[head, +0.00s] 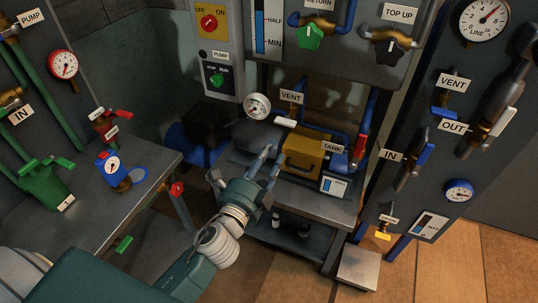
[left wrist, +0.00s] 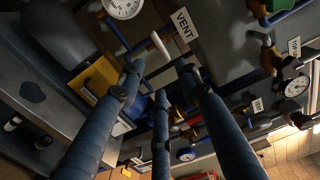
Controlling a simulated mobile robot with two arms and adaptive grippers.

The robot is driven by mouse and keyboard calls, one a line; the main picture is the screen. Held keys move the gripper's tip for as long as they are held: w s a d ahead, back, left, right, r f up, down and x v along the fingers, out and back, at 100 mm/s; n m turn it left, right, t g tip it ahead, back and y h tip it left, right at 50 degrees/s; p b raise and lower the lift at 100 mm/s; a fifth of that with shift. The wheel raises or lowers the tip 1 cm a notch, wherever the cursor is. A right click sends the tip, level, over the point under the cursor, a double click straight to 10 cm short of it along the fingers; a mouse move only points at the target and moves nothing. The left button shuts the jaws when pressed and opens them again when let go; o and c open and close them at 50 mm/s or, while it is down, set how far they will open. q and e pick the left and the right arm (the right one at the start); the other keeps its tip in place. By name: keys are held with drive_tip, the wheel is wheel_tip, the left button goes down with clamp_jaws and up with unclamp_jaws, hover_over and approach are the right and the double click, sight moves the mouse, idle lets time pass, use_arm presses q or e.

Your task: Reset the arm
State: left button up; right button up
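My left arm (head: 185,275) comes in from the lower left in the head view. Its gripper (head: 246,170) is in front of the metal bench with the yellow tank box (head: 303,157). The fingers are spread apart with nothing between them. In the left wrist view the three blue-grey fingers of this gripper (left wrist: 160,82) point toward the panel and the VENT label (left wrist: 183,24), with gaps between them. The yellow box also shows there (left wrist: 94,79), left of the fingers. My right gripper is in neither view.
The tank bench (head: 330,207) is ahead, under the TOP UP panel (head: 345,68). Gauges and valves cover the right panel (head: 432,185).

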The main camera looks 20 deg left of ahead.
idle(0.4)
use_arm(q)
drive_tip(key=s+a+f+n+g, duration=0.1)
drive_tip(key=s+f+n+g, duration=0.15)
drive_tip(key=f, duration=0.95)
drive_tip(key=s+a+f+n+g, duration=0.1)
drive_tip(key=f+n+g, duration=0.15)
drive_tip(key=f, duration=1.05)
drive_tip(key=s+a+f+n+g, duration=0.1)
drive_tip(key=s+f+n+g, duration=0.1)
drive_tip(key=s+f, duration=0.45)
drive_tip(key=s+f+n+g, duration=0.15)
drive_tip(key=s+f, duration=0.25)
drive_tip(key=f, duration=0.5)
drive_tip(key=s+f+n+g, duration=0.2)
drive_tip(key=s+f, duration=0.4)
drive_tip(key=s, duration=0.5)
drive_tip(key=s+f+n+g, duration=0.3)
drive_tip(key=s+f, duration=0.4)
drive_tip(key=s, duration=0.4)
drive_tip(key=s+f+n+g, duration=0.2)
drive_tip(key=s+f, duration=0.4)
drive_tip(key=s, duration=0.5)
drive_tip(key=shift+s+a+f+n+g+y, duration=0.2)
drive_tip(key=shift+a+f+n+g+y, duration=0.15)
drive_tip(key=shift+g, duration=0.4)
drive_tip(key=shift+r, duration=0.1)
